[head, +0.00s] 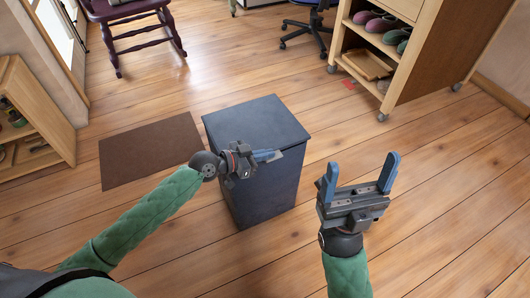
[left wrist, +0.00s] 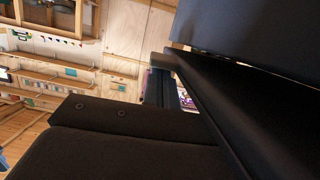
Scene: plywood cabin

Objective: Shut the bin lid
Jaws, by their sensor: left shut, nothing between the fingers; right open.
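The dark grey bin (head: 268,192) stands on the wooden floor in the middle of the head view. Its lid (head: 255,118) lies flat, or nearly flat, across the top; a small gap at the rim cannot be ruled out. My left gripper (head: 268,156) is shut and empty, at the near edge of the lid. Whether its fingers touch the lid is unclear. In the left wrist view, a dark surface of the bin (left wrist: 245,30) fills the upper right, close to the camera. My right gripper (head: 360,175) is open and empty, to the right of the bin.
A brown mat (head: 150,150) lies left of the bin. A wheeled shelf unit (head: 420,50) with shoes stands at the upper right. A purple chair (head: 135,30) and a low wooden shelf (head: 35,120) are at the left. The floor right of the bin is clear.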

